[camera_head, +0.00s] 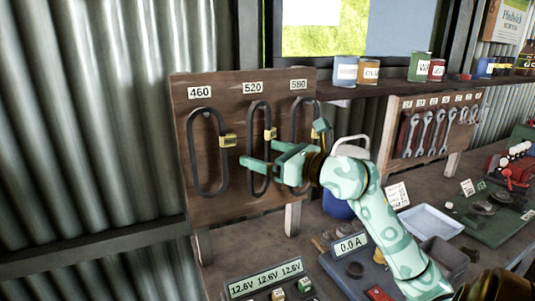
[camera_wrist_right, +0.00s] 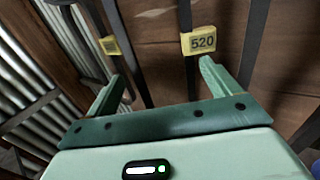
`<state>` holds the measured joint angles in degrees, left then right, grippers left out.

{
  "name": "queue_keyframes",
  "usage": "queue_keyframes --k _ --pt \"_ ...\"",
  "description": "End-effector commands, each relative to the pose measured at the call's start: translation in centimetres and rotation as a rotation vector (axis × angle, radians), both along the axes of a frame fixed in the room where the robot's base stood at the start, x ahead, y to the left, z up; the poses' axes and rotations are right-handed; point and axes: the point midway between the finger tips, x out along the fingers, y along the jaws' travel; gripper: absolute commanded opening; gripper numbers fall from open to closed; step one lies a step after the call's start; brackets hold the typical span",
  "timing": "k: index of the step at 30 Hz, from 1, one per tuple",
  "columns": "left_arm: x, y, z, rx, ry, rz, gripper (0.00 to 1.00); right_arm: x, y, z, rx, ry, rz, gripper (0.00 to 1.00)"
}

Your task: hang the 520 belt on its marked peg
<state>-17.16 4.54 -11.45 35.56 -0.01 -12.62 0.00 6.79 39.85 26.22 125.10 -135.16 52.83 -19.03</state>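The 520 belt (camera_head: 250,120) is a dark narrow loop with a yellow tag (camera_head: 270,134). It hangs on the brown board under the 520 label (camera_head: 253,88). In the right wrist view its tag (camera_wrist_right: 202,42) reads 520. My right gripper (camera_head: 257,154) is in front of the board at this belt, its fingers spread. In the right wrist view the open gripper (camera_wrist_right: 160,85) has dark belt strands showing between its fingers; I cannot tell whether they touch. The gripper covers part of the belt's lower half. The peg itself is not clearly visible. My left gripper is not in view.
The 460 belt (camera_head: 191,150) hangs left and the 580 belt (camera_head: 294,122) right, close to the gripper. A wrench board (camera_head: 395,120) stands further right. The bench below holds a meter (camera_head: 350,246), a pale tray (camera_head: 430,208) and a battery display (camera_head: 265,279).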

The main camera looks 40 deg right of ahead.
Motion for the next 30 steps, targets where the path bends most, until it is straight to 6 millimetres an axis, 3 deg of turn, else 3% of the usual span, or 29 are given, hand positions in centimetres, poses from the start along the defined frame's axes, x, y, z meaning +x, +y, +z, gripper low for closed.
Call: queue_keyframes --k 11,16,30 --pt "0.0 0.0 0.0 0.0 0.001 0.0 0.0 0.0 -0.3 0.1 -0.003 -0.005 -0.008 0.92" --pt "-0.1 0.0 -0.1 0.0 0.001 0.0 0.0 -1.2 -0.6 0.0 -0.002 -0.002 -0.008 0.92" --pt "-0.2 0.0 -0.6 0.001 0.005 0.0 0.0 -12.8 -2.8 -0.1 0.002 0.001 -0.005 0.92"
